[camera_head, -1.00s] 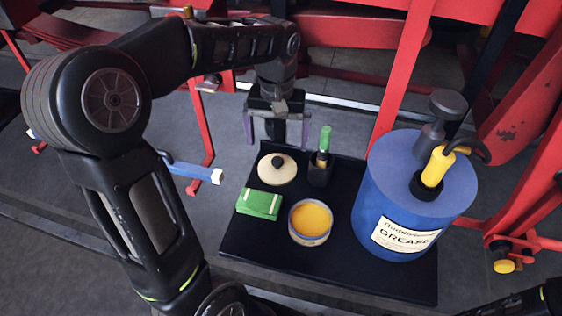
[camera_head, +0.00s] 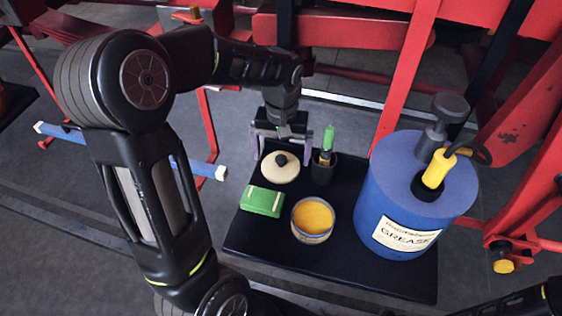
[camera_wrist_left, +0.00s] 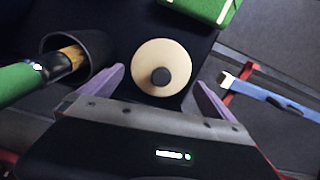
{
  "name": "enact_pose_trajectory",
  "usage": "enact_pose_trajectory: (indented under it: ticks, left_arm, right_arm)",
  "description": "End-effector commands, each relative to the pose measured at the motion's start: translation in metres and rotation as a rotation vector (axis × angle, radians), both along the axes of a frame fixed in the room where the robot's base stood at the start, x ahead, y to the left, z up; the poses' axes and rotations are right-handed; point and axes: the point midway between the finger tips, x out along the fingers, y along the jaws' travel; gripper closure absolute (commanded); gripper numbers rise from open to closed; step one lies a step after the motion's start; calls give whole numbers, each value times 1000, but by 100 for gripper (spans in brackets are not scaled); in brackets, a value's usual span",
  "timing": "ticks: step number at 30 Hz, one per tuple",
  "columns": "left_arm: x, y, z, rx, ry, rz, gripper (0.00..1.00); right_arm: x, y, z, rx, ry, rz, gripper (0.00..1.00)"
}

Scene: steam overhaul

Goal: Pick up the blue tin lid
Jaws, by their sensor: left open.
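The lid (camera_head: 270,172) is a cream disc with a dark round knob, lying flat on the black tray (camera_head: 345,265). It also shows in the left wrist view (camera_wrist_left: 150,55). The open tin (camera_head: 312,238) with yellow contents stands in front of it. My left gripper (camera_head: 281,150) is open and empty, with its purple fingers over the far side of the lid. In the left wrist view my gripper (camera_wrist_left: 158,84) has one finger on each side of the lid's near part, around the knob. Contact cannot be told. My right gripper does not show.
A dark cup (camera_head: 322,168) with a green-handled brush stands close to the right of the lid. A green box (camera_head: 262,202) lies in front of the lid. A large blue grease drum (camera_head: 385,205) fills the tray's right side. Red machine frames stand behind.

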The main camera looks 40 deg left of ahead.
Motion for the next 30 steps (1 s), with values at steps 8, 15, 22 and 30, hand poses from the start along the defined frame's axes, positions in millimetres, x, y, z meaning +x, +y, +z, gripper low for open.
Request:
enact_pose_trajectory:
  ticks: [8,15,22,30]
  left_arm:
    - [0,1,-19,0,-1,1,0]
    - [0,1,-19,0,-1,1,0]
    - [0,0,-18,0,-1,1,0]
    - [0,0,-18,0,-1,1,20]
  right_arm:
    - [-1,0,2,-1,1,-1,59]
    - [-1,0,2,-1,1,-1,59]
    - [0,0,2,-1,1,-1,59]
    - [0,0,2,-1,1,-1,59]
